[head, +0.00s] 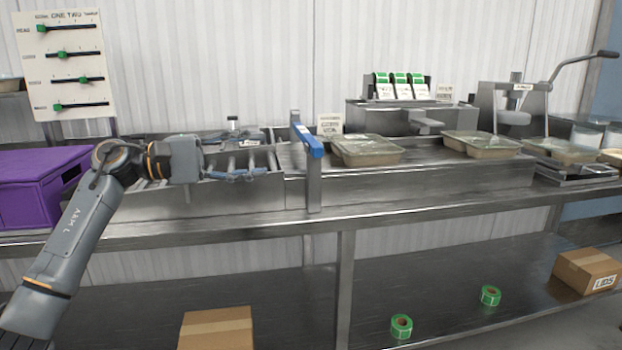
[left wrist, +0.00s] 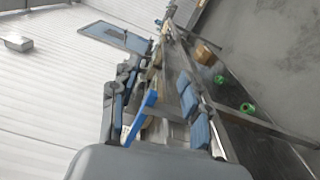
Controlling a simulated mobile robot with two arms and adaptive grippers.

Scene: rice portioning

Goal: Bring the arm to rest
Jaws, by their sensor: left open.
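My left gripper (head: 243,174) is open and empty. It is held out level over the roller section (head: 222,165) of the steel bench, with its fingers pointing right. In the left wrist view its blue-padded fingers (left wrist: 158,114) stand apart with nothing gripped between them. A blue-handled post (head: 310,142) stands on the bench to the right of the fingertips, with a gap between. My left arm (head: 78,232) reaches up from the lower left in the head view. My right gripper is in neither view.
A purple crate (head: 30,195) stands left of the gripper. Sealed trays (head: 366,150) sit on the bench right of the post. A label dispenser (head: 400,108) and a lever press (head: 515,100) stand behind. Cardboard boxes (head: 215,330) and green rolls (head: 401,326) lie on the lower shelf.

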